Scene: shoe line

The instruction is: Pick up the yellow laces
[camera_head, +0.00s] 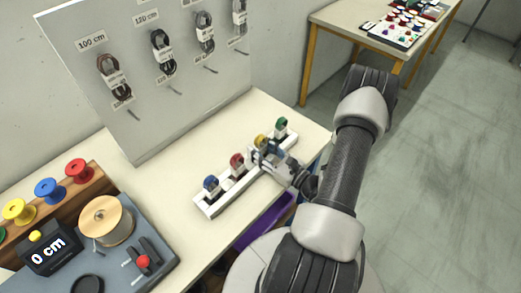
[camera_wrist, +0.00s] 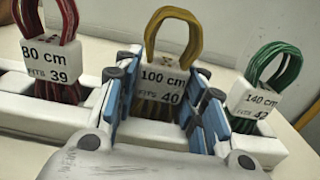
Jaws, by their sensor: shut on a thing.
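The yellow laces (camera_wrist: 172,28) are a looped bundle in a white label block (camera_wrist: 165,77) reading "100 cm, fits 40". They stand upright in the white rack (camera_head: 213,207) on the table. In the head view the yellow laces (camera_head: 261,141) show just above my gripper. My gripper (camera_wrist: 165,100) has its blue-padded fingers on both sides of the label block, shut on it.
Red laces (camera_wrist: 57,40) labelled 80 cm and green laces (camera_wrist: 277,65) labelled 140 cm stand close on either side. Blue laces (camera_head: 211,184) stand at the rack's near end. A pegboard (camera_head: 135,105) with hanging laces rises behind. A measuring station (camera_head: 125,255) is at left.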

